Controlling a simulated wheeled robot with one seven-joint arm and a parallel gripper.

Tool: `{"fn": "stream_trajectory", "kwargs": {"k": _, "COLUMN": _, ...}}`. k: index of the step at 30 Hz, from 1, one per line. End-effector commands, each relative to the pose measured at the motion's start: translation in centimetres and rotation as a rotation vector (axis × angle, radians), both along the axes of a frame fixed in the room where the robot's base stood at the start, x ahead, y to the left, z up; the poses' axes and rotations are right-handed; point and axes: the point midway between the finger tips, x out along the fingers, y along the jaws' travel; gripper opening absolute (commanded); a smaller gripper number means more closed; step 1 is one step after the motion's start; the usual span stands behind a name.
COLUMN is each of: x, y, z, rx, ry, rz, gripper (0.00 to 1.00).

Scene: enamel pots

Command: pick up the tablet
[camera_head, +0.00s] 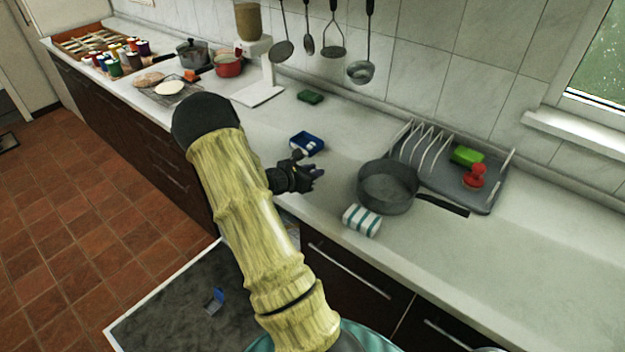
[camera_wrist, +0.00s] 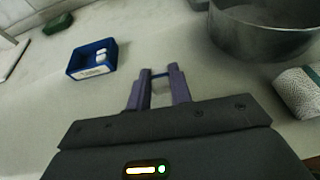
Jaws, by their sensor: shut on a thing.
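My gripper (camera_wrist: 160,80) is shut on a small pale tablet with a blue edge (camera_wrist: 160,76), held between its purple fingers. In the head view my gripper (camera_head: 316,174) is over the counter, left of the pan, and the tablet cannot be made out there. A blue box (camera_wrist: 92,60) with white tablets in it stands on the counter ahead and to the left in the wrist view. The same box (camera_head: 306,143) is behind my gripper in the head view. The wrist view does not clearly show how high the tablet is above the counter.
A grey pan (camera_head: 388,186) stands close on the right, with a rolled striped cloth (camera_head: 361,220) in front of it. A green sponge (camera_head: 310,97) lies farther back.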

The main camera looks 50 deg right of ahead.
Motion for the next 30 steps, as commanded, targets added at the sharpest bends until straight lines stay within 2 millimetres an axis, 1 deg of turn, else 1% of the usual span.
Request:
{"fn": "stream_trajectory", "kwargs": {"k": 1, "x": 0.1, "y": 0.1, "z": 1.1, "rx": -0.002, "ry": -0.006, "rz": 0.001, "gripper": 0.00}}
{"fn": "stream_trajectory", "kwargs": {"k": 3, "x": 0.1, "y": 0.0, "z": 2.6, "rx": -0.002, "ry": -0.006, "rz": 0.001, "gripper": 0.00}}
{"fn": "stream_trajectory", "kwargs": {"k": 6, "x": 0.1, "y": 0.0, "z": 4.3, "rx": -0.001, "ry": -0.006, "rz": 0.002, "gripper": 0.00}}
{"fn": "stream_trajectory", "kwargs": {"k": 10, "x": 0.1, "y": 0.0, "z": 5.8, "rx": -0.001, "ry": -0.003, "rz": 0.001, "gripper": 0.00}}
{"fn": "stream_trajectory", "kwargs": {"k": 14, "x": 0.0, "y": 0.0, "z": 6.2, "rx": 0.000, "ry": 0.001, "rz": 0.001, "gripper": 0.00}}
{"fn": "stream_trajectory", "kwargs": {"k": 30, "x": 0.1, "y": 0.2, "z": 6.0, "rx": 0.000, "ry": 0.001, "rz": 0.004, "gripper": 0.00}}
